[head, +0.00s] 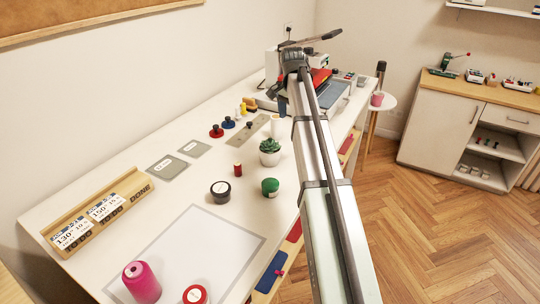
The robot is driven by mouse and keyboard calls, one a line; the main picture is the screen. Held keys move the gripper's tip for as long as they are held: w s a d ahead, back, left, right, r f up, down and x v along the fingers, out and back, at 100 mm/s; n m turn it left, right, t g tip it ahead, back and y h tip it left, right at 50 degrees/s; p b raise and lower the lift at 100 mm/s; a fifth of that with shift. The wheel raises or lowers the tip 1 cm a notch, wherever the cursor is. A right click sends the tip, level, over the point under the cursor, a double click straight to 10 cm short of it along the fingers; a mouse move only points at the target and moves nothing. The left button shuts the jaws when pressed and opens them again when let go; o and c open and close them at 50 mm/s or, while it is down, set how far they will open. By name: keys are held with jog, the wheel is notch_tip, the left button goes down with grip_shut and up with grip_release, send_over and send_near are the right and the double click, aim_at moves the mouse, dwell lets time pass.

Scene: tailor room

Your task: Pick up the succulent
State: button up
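The succulent (270,146) is a small green rosette in a round white pot. It stands upright on the white table, near the table's right edge, left of my arm. My gripper (305,45) is at the far end of the extended arm, above the back part of the table and well beyond the succulent. It appears small and dark, partly merged with things behind it, so its opening is unclear. Nothing touches the succulent.
A green spool (270,187), black tape roll (220,191) and small red spool (238,169) stand in front of the succulent. A grey ruler plate (247,131) lies behind it. A white cylinder (277,127) stands close behind. A machine (333,92) occupies the table's far end.

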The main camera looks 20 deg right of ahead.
jog(key=n+y, duration=0.1)
send_near(270, 148)
jog(key=shift+g, duration=0.3)
jog(key=w, duration=0.2)
jog(key=w+r, duration=0.1)
jog(key=w, duration=0.1)
jog(key=shift+d+r, duration=0.1)
jog(key=shift+d, duration=0.3)
jog(key=shift+a+f, duration=0.1)
jog(key=shift+f, duration=0.2)
notch_tip(270, 148, down, 13)
jog(key=shift+s, duration=0.1)
jog(key=shift+c, duration=0.5)
jog(key=c, duration=0.9)
